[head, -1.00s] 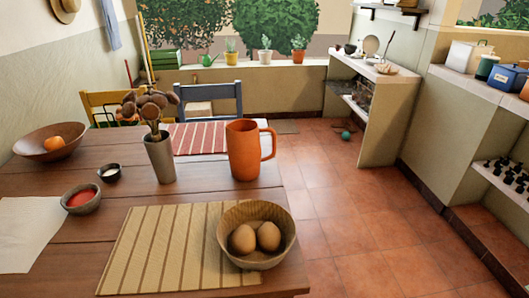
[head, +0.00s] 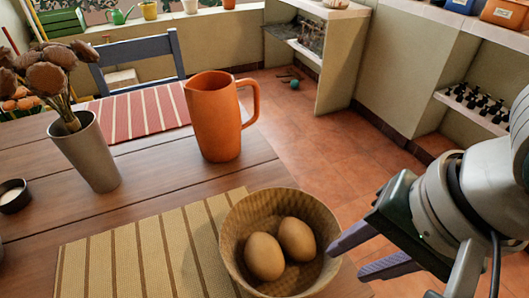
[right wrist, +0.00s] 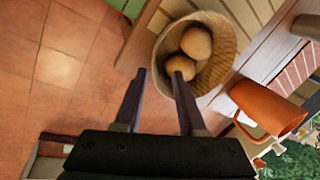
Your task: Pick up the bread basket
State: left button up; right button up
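The bread basket (head: 236,222) is a round woven bowl with two brown rolls or eggs (head: 265,256) in it. It stands at the table's right edge, partly on a striped tan placemat (head: 140,250). My right gripper (head: 352,258) is open and comes in from the right, its two fingers pointing at the basket's right side. In the right wrist view the basket (right wrist: 222,62) lies just ahead of the open fingertips (right wrist: 158,75), with one fingertip close to or overlapping its rim. Whether they touch I cannot tell. My left gripper is out of view.
An orange pitcher (head: 213,125) stands behind the basket on the wooden table (head: 150,208). A grey vase (head: 92,155) with dried flowers and a small dark bowl (head: 14,196) are to the left. Open tiled floor (head: 310,150) lies right of the table.

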aim_at(331, 273)
jog(key=shift+m, duration=0.6)
jog(key=b+x, duration=0.1)
jog(key=x, duration=0.1)
jog(key=d+x, duration=0.1)
jog(key=x, duration=0.2)
jog(key=shift+w+f+b, duration=0.2)
jog(key=shift+f+b, duration=0.05)
jog(key=shift+b, duration=0.15)
jog(key=b+x, duration=0.1)
jog(key=x, duration=0.1)
jog(key=b+x, duration=0.1)
jog(key=x, duration=0.2)
jog(key=shift+s+a+f, duration=0.15)
jog(key=shift+s+f, duration=0.05)
jog(key=shift+f, duration=0.05)
grip_shut()
jog(key=shift+r, duration=0.1)
